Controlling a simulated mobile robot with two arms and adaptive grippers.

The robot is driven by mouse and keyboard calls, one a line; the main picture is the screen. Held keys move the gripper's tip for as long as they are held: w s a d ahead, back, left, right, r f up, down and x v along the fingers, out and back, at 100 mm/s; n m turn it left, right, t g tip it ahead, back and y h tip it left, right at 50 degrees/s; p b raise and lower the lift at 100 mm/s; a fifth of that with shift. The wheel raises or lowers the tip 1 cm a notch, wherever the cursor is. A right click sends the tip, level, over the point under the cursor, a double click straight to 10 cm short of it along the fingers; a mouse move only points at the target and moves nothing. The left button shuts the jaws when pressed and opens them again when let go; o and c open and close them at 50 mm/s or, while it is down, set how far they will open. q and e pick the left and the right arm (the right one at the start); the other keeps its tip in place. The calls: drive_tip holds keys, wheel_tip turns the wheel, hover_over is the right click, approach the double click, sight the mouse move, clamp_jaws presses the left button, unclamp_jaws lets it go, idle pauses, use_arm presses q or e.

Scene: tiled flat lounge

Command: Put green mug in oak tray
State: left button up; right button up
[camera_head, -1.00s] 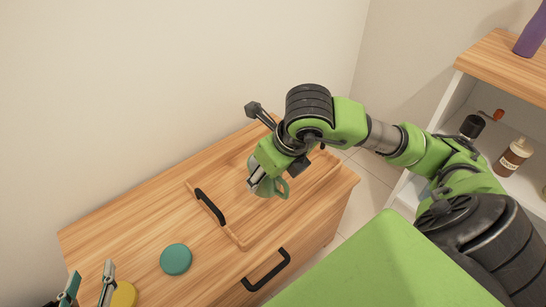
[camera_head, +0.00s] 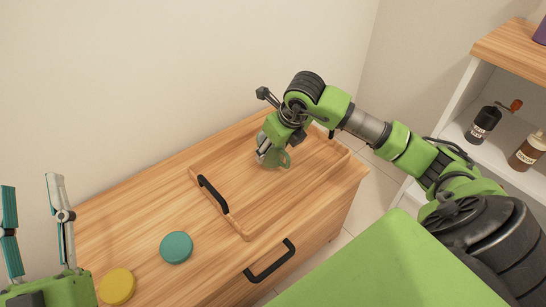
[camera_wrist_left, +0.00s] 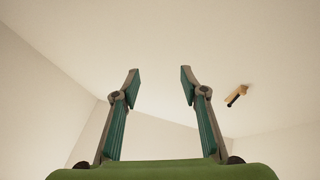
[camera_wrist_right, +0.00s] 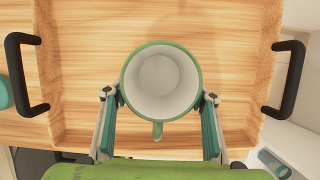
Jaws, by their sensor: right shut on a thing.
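The green mug (camera_wrist_right: 161,82) has a white inside and shows upright from above in the right wrist view, with its handle towards my gripper. My right gripper (camera_wrist_right: 160,98) is shut on the mug, one finger on each side. In the head view the mug (camera_head: 279,160) is over the oak tray (camera_head: 240,228), mostly hidden by the gripper. I cannot tell whether its base touches the tray floor. The tray has black handles and also shows in the right wrist view (camera_wrist_right: 90,50). My left gripper (camera_head: 36,230) is open and empty at the far left.
The tray stands on a wooden cabinet (camera_head: 130,225) with a black drawer handle. A teal disc (camera_head: 177,247) and a yellow disc (camera_head: 117,286) lie left of the tray. A white shelf (camera_head: 455,110) on the right holds a dark grinder (camera_head: 484,124) and a brown bottle (camera_head: 527,152).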

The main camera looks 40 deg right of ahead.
wheel_tip(320, 180, down, 2)
drive_tip(key=shift+f+b, duration=0.25)
drive_tip(key=shift+b, duration=0.15)
use_arm(q)
drive_tip(key=shift+s+a+r+t+h, duration=0.15)
drive_tip(key=shift+s+r+t+h, duration=0.15)
drive_tip(key=shift+s+r+t, duration=0.6)
drive_tip(key=shift+s+a+r+t+h, duration=0.1)
drive_tip(key=shift+s+r+t+h, duration=0.35)
drive_tip(key=shift+s+r, duration=0.75)
drive_tip(key=shift+w+r, duration=0.2)
use_arm(e)
drive_tip(key=shift+f, duration=0.1)
drive_tip(key=shift+f, duration=0.1)
drive_tip(key=o, duration=1.3)
use_arm(q)
drive_tip(key=shift+s+r+t, duration=0.3)
drive_tip(key=shift+s+t, duration=0.1)
drive_tip(key=shift+t, duration=0.05)
